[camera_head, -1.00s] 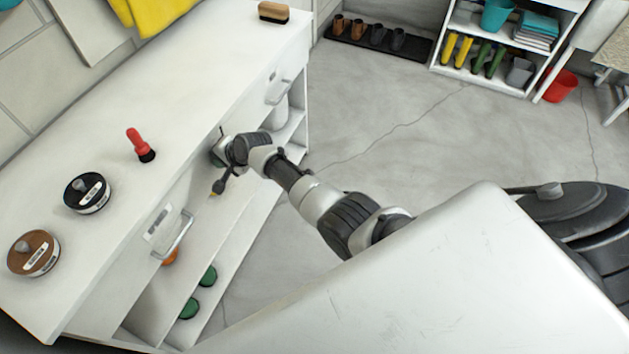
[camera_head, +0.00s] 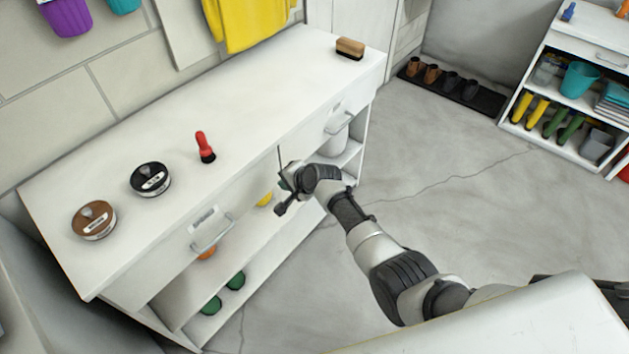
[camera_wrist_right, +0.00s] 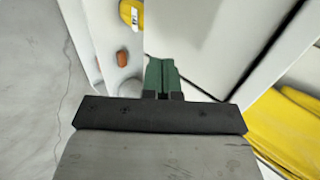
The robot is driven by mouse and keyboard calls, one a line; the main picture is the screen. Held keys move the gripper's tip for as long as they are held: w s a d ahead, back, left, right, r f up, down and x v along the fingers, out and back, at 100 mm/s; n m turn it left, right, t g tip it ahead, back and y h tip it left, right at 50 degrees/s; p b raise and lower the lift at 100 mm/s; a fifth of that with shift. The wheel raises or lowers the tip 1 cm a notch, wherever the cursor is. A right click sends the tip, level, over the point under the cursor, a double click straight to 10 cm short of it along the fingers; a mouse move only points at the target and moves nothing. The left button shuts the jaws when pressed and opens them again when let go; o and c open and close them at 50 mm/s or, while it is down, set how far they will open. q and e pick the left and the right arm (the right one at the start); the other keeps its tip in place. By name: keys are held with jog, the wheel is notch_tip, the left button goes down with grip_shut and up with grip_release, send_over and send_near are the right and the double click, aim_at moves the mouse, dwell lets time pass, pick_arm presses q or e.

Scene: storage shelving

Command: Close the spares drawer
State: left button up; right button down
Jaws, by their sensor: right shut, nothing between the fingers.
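The white bench has two drawer fronts with bar handles. The left drawer front (camera_head: 205,222) carries a small label, and the right drawer front (camera_head: 338,112) is farther along. The labels are too small to read, so I cannot tell which is the spares drawer. Both fronts look about flush with the bench. My right gripper (camera_head: 285,183) is at the bench front between the two handles, shut and empty. Its green fingers (camera_wrist_right: 162,78) are together in the right wrist view, close to a white panel (camera_wrist_right: 205,45); contact is unclear. My left gripper is out of view.
On the bench top stand a brown tin (camera_head: 94,222), a black tin (camera_head: 150,182), a red-handled brush (camera_head: 205,148) and a wooden brush (camera_head: 350,48). Open shelves below hold green items (camera_head: 236,280) and a white container (camera_head: 335,142).

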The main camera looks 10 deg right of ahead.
jog(key=p+v, duration=0.2)
jog(key=v, duration=0.6)
jog(key=s+d+f+n+g+h, duration=0.2)
jog(key=s+d+f, duration=0.1)
jog(key=s+f, duration=0.75)
jog(key=s+d+f+n+g+h, duration=0.1)
jog(key=s+d+f+n, duration=0.2)
jog(key=s+f, duration=0.75)
jog(key=s+d+f+n+g+h, duration=0.1)
jog(key=s+f, duration=0.4)
jog(key=s, duration=0.5)
jog(key=s+d+f+n+g, duration=0.1)
jog(key=s+d+f+n, duration=0.2)
jog(key=s, duration=0.6)
jog(key=s+d+f+n+g+h, duration=0.1)
jog(key=s+f+n, duration=0.3)
jog(key=s+f, duration=0.3)
jog(key=s, duration=0.3)
jog(key=shift+s+d+g+h, duration=0.3)
jog(key=shift+s+d+g, duration=0.05)
jog(key=shift+d+g, duration=0.05)
